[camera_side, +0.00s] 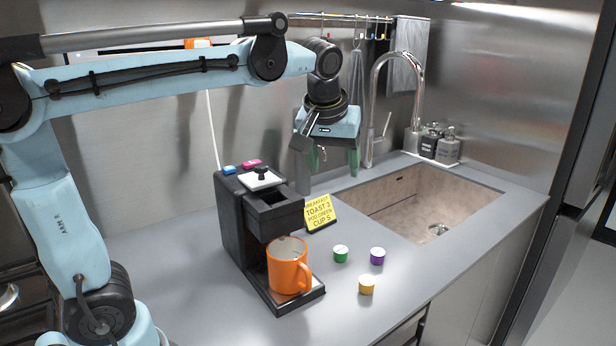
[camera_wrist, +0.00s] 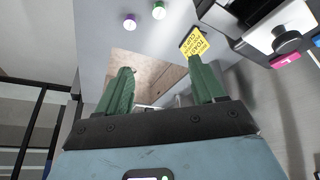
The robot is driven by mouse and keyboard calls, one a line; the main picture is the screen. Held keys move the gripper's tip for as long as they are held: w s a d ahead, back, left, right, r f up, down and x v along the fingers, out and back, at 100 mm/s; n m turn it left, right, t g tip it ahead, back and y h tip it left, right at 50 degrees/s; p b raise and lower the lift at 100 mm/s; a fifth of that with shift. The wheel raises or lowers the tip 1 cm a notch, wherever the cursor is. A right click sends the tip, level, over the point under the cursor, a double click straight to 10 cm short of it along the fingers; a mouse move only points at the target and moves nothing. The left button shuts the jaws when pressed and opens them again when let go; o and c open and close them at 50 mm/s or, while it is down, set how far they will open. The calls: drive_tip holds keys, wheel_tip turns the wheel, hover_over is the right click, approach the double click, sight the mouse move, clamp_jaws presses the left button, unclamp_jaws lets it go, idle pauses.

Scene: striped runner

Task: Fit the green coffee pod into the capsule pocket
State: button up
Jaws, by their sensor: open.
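The green coffee pod (camera_side: 341,253) stands on the grey counter, right of the coffee machine (camera_side: 240,225). It also shows at the top of the wrist view (camera_wrist: 158,10). My gripper (camera_side: 337,160) is high above the counter near the sink, well above the pods. In the wrist view its green fingers (camera_wrist: 160,88) are spread apart with nothing between them.
A purple pod (camera_side: 377,256) and a yellow-orange pod (camera_side: 366,285) stand near the green one. A yellow note (camera_side: 319,213) stands beside the machine. The sink (camera_side: 425,205), faucet (camera_side: 374,105) and soap bottles (camera_side: 446,146) are behind to the right.

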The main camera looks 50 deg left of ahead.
drive_tip(key=w+a+f+n, duration=0.1)
drive_tip(key=w+n, duration=0.1)
drive_tip(key=w, duration=0.2)
approach(341, 250)
drive_tip(key=f, duration=0.1)
drive_tip(key=w+f, duration=0.1)
drive_tip(key=f, duration=0.1)
drive_tip(key=shift+a+f+g+y, duration=0.15)
drive_tip(key=shift+g+y, duration=0.15)
drive_tip(key=shift+g, duration=0.1)
drive_tip(key=shift+w+x, duration=0.15)
drive_tip(key=shift+x, duration=1.15)
drive_tip(key=shift+w+x, duration=0.1)
drive_tip(key=shift+x, duration=1.2)
drive_tip(key=shift+a, duration=0.1)
drive_tip(key=c, duration=1.1)
